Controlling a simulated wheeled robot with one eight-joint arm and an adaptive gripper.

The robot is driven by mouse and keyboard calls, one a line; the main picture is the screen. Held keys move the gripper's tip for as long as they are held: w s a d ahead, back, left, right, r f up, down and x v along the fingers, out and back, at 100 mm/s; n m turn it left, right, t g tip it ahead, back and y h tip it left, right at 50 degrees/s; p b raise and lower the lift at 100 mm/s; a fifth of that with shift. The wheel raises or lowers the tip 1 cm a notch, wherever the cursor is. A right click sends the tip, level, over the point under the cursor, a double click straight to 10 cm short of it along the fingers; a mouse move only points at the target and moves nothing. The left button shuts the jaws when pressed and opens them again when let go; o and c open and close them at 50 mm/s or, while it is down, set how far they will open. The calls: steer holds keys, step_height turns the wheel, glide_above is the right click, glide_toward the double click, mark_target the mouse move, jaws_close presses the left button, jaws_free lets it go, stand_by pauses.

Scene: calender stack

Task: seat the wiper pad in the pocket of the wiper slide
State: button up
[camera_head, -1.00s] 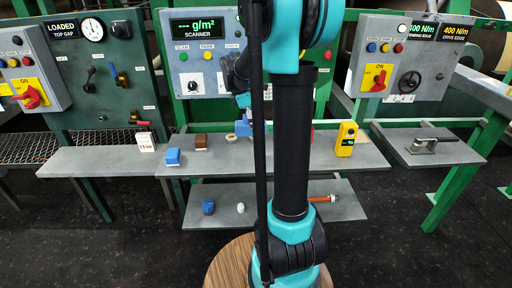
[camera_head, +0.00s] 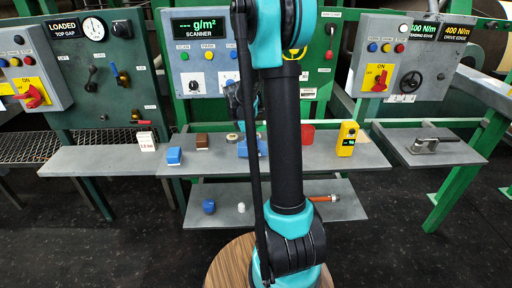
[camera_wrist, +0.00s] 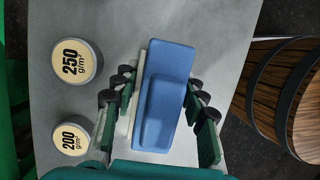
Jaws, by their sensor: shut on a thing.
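A blue stepped block (camera_wrist: 168,88) with a pale strip along its left side is between the green fingers of my gripper (camera_wrist: 156,90) in the wrist view. My gripper is shut on it. In the head view a blue block (camera_head: 252,148) shows at the shelf beside my arm, partly hidden by it; the fingers are not clear there. A smaller blue block (camera_head: 174,156) and a brown block (camera_head: 202,141), both with pale undersides, sit farther left on the shelf. I cannot make out the pocket of the wiper slide or which part is the pad.
Discs marked 250 (camera_wrist: 76,62) and 200 (camera_wrist: 71,139) lie left of the block on the grey shelf (camera_head: 215,166). A yellow device (camera_head: 347,139) and a red item (camera_head: 307,134) stand to the right. A lower shelf (camera_head: 265,193) holds small items. A wooden barrel (camera_wrist: 280,95) is at the right.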

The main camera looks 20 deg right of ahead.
steer(key=o, duration=1.3)
steer(key=shift+f, duration=0.1)
